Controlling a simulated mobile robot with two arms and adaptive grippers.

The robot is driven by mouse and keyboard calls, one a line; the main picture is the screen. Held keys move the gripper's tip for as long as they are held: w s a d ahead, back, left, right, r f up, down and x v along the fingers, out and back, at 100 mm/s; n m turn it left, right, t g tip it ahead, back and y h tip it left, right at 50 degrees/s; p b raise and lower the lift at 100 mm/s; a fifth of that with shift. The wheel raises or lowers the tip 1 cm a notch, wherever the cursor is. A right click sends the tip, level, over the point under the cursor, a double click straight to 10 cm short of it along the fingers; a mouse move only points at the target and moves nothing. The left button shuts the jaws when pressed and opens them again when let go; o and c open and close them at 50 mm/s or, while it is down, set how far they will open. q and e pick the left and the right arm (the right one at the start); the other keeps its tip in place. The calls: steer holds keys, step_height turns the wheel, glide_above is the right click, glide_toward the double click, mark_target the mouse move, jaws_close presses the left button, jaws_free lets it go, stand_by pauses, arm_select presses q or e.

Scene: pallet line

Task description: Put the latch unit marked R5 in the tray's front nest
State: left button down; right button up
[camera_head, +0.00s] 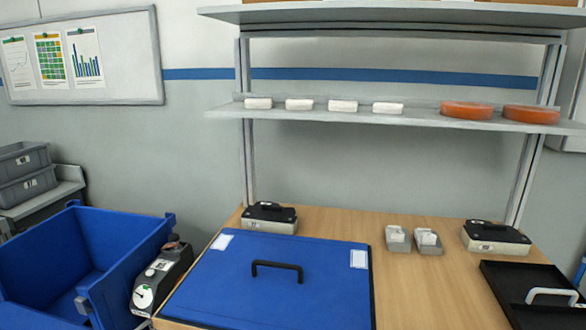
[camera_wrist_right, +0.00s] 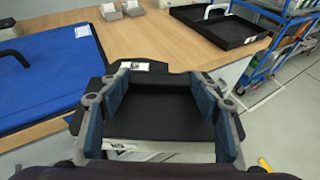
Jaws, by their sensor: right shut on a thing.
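In the right wrist view my right gripper (camera_wrist_right: 163,98) is shut on a latch unit (camera_wrist_right: 160,115) with a black top and a pale base. A small white label sits on its top, and marking on its side is too small to read surely. Two similar units stand on the table in the head view, one at the back left (camera_head: 269,217) and one at the right (camera_head: 496,238); their marks are unreadable. My left gripper is not in view.
A large blue panel (camera_head: 310,300) with a black handle covers the table's left part. Two small grey bins (camera_head: 398,247) stand behind the clear wood strip. A blue crate (camera_head: 45,255) and a dark device with a dial (camera_head: 160,280) are at left. A shelf (camera_head: 380,118) spans above.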

steer(key=shift+s+d+n+t+y, duration=0.1)
steer(key=shift+n+t+y, duration=0.5)
steer(key=shift+n, duration=0.2)
steer(key=shift+s+f+n+y, duration=0.2)
steer(key=shift+n+y, duration=0.3)
steer(key=shift+y, duration=0.2)
steer(key=shift+r, duration=0.15)
